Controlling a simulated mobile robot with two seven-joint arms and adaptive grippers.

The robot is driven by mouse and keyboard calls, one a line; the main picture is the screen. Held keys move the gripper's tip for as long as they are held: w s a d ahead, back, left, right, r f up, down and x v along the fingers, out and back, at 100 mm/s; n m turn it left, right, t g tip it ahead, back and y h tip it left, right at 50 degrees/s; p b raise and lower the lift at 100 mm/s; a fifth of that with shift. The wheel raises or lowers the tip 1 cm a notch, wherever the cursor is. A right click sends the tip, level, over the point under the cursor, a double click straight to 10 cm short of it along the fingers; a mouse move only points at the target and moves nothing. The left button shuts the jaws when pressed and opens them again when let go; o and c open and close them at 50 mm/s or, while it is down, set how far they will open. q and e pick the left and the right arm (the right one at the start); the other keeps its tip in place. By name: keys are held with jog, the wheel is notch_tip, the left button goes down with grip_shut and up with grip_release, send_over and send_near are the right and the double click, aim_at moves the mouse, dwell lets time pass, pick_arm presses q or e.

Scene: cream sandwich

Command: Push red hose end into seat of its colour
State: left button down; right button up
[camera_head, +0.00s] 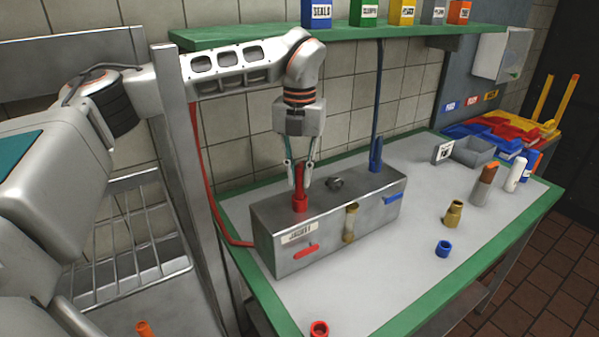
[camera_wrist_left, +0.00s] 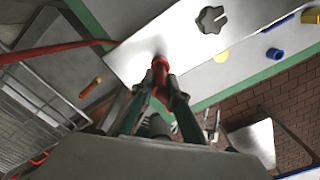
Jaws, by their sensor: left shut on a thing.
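The steel box (camera_head: 330,228) stands on the table and has a red lever and a label on its front. My left gripper (camera_head: 299,184) points down over the left part of its top. It is shut on the upright red hose end (camera_head: 299,178). A wider red collar (camera_head: 300,204) sits on the box top at its foot; I cannot tell how deep the end goes in. The red hose end (camera_wrist_left: 160,66) also shows between the fingertips in the left wrist view. My right gripper is not in view.
A red hose (camera_head: 212,190) runs down left of the box. A dark knob (camera_head: 335,184) sits on its top, and a blue hose end (camera_head: 376,155) is at its back right. A brass fitting (camera_head: 453,213), blue ring (camera_head: 443,248) and red ring (camera_head: 319,328) lie around.

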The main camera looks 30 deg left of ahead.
pick_arm(q)
jog(key=shift+f+b, duration=0.35)
jog(key=shift+f, duration=0.5)
jog(key=c, duration=1.9)
grip_release()
notch_tip(320, 180, up, 12)
